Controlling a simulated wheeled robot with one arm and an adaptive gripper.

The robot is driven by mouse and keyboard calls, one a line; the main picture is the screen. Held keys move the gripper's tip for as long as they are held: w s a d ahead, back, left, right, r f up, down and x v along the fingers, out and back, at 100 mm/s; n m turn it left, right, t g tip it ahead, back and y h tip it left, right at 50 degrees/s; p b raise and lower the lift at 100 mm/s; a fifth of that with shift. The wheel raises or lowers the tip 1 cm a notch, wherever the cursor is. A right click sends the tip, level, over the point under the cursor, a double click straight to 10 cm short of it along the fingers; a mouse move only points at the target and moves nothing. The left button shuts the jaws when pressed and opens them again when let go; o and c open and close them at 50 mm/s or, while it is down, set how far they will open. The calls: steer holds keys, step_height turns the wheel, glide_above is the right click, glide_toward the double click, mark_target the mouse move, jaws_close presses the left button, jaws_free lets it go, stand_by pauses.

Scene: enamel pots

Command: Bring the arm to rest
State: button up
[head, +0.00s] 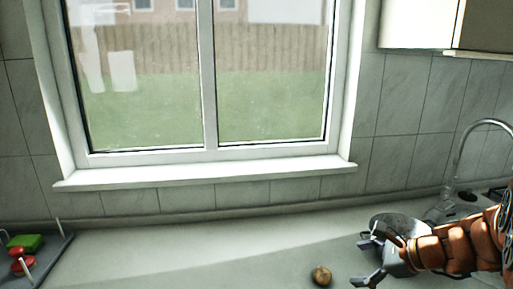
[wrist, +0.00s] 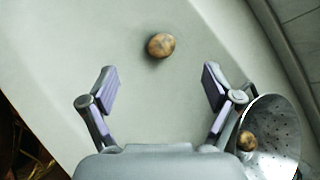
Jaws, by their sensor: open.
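My gripper (head: 371,262) is open and empty above the worktop, at the lower right of the head view. In the wrist view my gripper (wrist: 160,92) shows both fingers spread, with nothing between them. A brown, round, potato-like item (head: 321,276) lies on the worktop to the left of the gripper. In the wrist view this item (wrist: 161,45) lies beyond the fingertips, apart from them.
A metal colander (wrist: 283,125) with a similar brown item (wrist: 247,141) in it stands beside the right finger. A tap (head: 462,150) rises at the right. A tray (head: 56,262) with red and green things is at far left. The worktop's middle (head: 190,258) is clear.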

steer(key=s+a+f+n+g+h+p, duration=0.15)
steer(key=s+a+n+g, duration=0.55)
steer(key=s+a+n, duration=0.7)
steer(key=s+d+n+g+h, duration=0.1)
steer(key=s+d+n+h, duration=0.1)
steer(key=s, duration=0.5)
steer(key=s+d+n+h+p, duration=0.1)
steer(key=s+d+n+h, duration=0.2)
steer(key=s, duration=0.4)
steer(key=d+n, duration=0.1)
steer(key=n, duration=0.1)
steer(key=shift+s+d+n+g+h, duration=0.25)
steer(key=shift+s+n+g+h, duration=0.05)
steer(key=shift+n+g+h, duration=0.1)
